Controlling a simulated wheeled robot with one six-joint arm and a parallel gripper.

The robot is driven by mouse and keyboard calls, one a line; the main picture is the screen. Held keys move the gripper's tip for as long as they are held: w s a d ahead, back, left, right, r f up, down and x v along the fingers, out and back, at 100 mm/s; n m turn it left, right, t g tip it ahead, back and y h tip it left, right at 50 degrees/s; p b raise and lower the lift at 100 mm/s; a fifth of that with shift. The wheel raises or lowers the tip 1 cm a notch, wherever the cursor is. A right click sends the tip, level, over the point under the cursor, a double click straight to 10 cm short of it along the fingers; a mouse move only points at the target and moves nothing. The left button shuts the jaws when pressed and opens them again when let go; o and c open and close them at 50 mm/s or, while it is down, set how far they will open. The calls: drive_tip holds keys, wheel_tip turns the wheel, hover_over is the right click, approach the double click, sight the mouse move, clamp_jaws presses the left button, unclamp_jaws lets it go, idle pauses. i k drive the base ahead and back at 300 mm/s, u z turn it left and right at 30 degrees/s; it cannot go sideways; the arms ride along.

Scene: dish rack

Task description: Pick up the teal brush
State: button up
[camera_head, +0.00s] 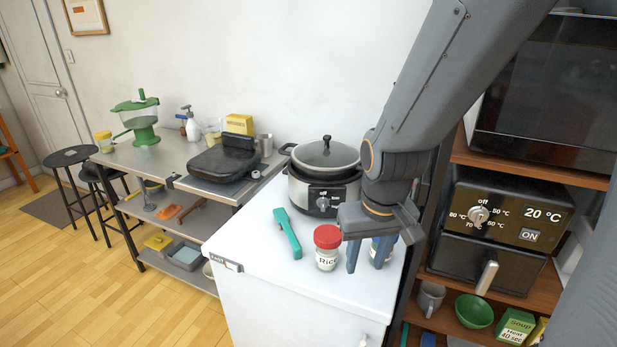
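The teal brush (288,234) lies on the white cabinet top, left of the red-lidded jar (327,248) and in front of the cooker. It reaches from near the cooker toward the front edge. My gripper (367,262) points down over the right part of the white top, to the right of the brush and the jar. Its two blue-grey fingers are apart, so it is open. Another small jar (376,246) shows partly between and behind the fingers; I cannot tell whether they touch it. The brush is in full view, apart from the gripper.
A slow cooker (323,179) stands at the back of the white top (245,235). A metal shelf table (140,165) with a black grill (222,160) is at left. A wooden shelf with an air fryer (497,230) is at right. The front left of the white top is clear.

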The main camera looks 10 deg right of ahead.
sight(282, 219)
drive_tip(key=k, duration=1)
drive_tip(key=u, duration=1.65)
drive_tip(key=i, duration=1.3)
drive_tip(key=z, duration=2.35)
drive_tip(key=i, duration=0.5)
drive_tip(key=z, duration=0.05)
